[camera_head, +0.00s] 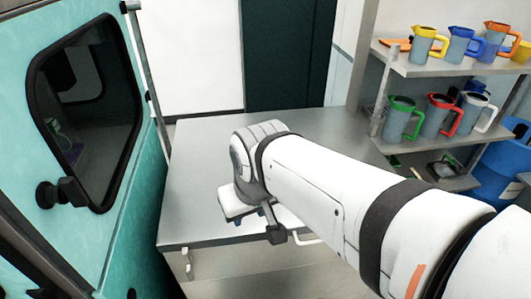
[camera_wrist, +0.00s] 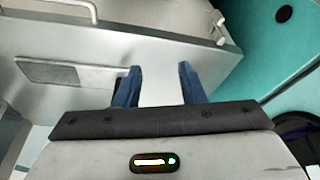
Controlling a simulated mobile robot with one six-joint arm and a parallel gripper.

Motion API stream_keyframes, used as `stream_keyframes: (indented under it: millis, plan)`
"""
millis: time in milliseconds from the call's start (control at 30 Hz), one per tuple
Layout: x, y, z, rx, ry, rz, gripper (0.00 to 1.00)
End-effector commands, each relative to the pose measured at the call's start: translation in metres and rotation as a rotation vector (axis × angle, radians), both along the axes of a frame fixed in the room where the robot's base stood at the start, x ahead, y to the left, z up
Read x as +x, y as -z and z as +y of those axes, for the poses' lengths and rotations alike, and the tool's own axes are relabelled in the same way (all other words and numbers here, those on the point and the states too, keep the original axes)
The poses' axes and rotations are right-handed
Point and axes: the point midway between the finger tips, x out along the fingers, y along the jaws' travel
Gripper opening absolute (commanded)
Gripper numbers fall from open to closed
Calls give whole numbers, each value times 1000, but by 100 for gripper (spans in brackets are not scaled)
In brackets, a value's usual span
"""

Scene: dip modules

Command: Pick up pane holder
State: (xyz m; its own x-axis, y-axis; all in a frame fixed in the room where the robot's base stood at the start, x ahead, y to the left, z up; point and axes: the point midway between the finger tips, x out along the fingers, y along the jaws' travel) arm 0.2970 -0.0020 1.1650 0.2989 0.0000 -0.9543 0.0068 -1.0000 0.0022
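I cannot pick out a pane holder with certainty in either view. In the wrist view, my gripper (camera_wrist: 160,75) has its two blue fingers spread apart, with only a pale, plain surface showing between them. In the head view, my white wrist (camera_head: 243,165) hangs over the front part of the metal table (camera_head: 205,148), and my arm covers much of the table's right side. A flat grey plate (camera_wrist: 62,73) lies to the left of the fingers in the wrist view.
A teal wall with a dark window (camera_head: 85,115) stands close on the left. A white bar handle (camera_head: 306,240) and a small bracket (camera_head: 187,262) are at the table's front. Shelves (camera_head: 440,68) with several coloured jugs and a blue bin (camera_head: 497,172) are on the right. The table's back left is clear.

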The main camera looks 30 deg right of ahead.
Motion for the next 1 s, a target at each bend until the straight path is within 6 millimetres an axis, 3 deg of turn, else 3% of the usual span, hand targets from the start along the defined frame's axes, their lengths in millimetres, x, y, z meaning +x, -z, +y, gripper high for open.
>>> stream_keyframes:
  millis: [167, 367, 467, 700, 833, 1000]
  plan:
    - [0, 0, 0, 0, 0, 0, 36]
    - [15, 1, -6, 0, 24, -3, 52]
    - [42, 5, -11, 1, 70, -13, 58]
    - [124, 26, -62, -1, 197, -54, 58]
    - [154, 39, -88, -4, 246, -74, 58]
    - [170, 49, -104, -7, 274, -87, 58]
